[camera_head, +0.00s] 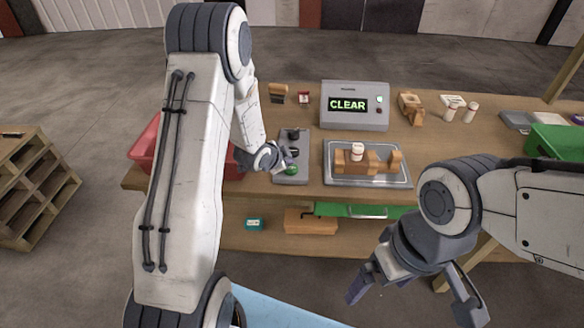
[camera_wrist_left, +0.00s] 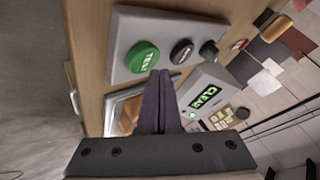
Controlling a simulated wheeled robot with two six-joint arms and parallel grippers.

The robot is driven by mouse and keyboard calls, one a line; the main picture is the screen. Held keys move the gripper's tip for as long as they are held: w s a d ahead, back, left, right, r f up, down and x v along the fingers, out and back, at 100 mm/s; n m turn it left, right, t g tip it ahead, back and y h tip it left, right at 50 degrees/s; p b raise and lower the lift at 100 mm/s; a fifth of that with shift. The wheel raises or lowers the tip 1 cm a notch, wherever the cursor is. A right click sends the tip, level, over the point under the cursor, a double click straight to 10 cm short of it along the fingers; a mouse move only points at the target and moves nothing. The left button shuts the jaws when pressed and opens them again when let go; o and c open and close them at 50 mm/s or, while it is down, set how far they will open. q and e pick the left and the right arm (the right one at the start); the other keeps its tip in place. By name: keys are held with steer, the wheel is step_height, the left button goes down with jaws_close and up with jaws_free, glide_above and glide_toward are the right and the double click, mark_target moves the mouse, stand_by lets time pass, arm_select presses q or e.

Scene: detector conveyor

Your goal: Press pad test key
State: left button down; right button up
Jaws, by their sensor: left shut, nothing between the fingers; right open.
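The grey key pad (camera_head: 282,178) lies on the wooden table, left of the display box. Its green key, marked TEST (camera_wrist_left: 142,57), is at the near end and also shows in the head view (camera_head: 291,170). A dark key (camera_wrist_left: 181,52) and a black knob (camera_wrist_left: 208,50) follow along the pad. My left gripper (camera_head: 288,157) is shut and empty over the pad. In the left wrist view its fingertips (camera_wrist_left: 159,73) appear beside the green key, toward the dark key; I cannot tell whether they touch the pad. My right gripper (camera_head: 412,300) is open and empty in front of the table.
The display box (camera_head: 355,92) reads CLEAR. A metal tray (camera_head: 368,183) right of the pad holds a wooden block with a small white bottle (camera_head: 357,152). A red bin (camera_head: 146,150) is partly behind my left arm. Other bottles and a green box (camera_head: 556,141) are at right.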

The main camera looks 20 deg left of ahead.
arm_select(q)
steer(key=shift+r+p, duration=1.85)
steer(key=shift+r, duration=0.75)
steer(key=shift+f, duration=0.1)
steer(key=s+d+r+n+g, duration=0.1)
steer(key=s+d+r+g, duration=0.1)
steer(key=s+d+r, duration=0.45)
steer(key=s+d+r+n+g, duration=0.1)
steer(key=s+d+r+g, duration=0.2)
steer(key=s+d, duration=0.55)
steer(key=s+d+r+g, duration=0.1)
steer(key=s+r+g, duration=0.1)
steer(key=s, duration=0.8)
steer(key=s+d+r+n+g, duration=0.1)
steer(key=s+d+r+g, duration=0.1)
steer(key=s, duration=0.8)
steer(key=shift+s+d+r, duration=0.25)
steer(key=shift+s+d, duration=0.05)
